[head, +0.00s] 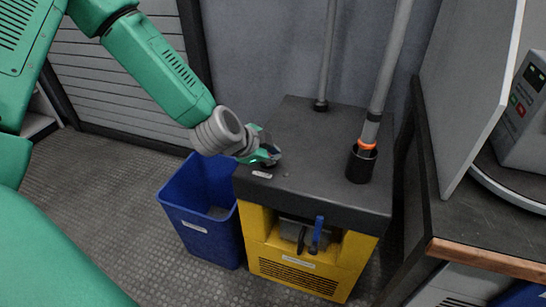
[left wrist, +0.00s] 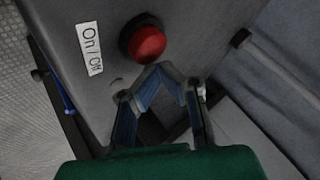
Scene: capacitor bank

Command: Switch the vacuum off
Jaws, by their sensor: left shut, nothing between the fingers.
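The vacuum has a dark flat top (head: 312,135) over a yellow body (head: 300,273). My left gripper (head: 268,158) is over the left part of the top in the head view and hides the button there. A small white label (head: 262,174) shows just below it. In the left wrist view, the fingertips of my left gripper (left wrist: 160,68) are shut, empty and close beside the button; contact cannot be told. My right gripper is out of view.
A blue bin (head: 190,215) stands left of the vacuum. A grey tube (head: 390,70) with an orange ring rises from the top's right side, another pole (head: 326,60) behind. A dark counter (head: 480,220) with a copper-coloured edge is at the right.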

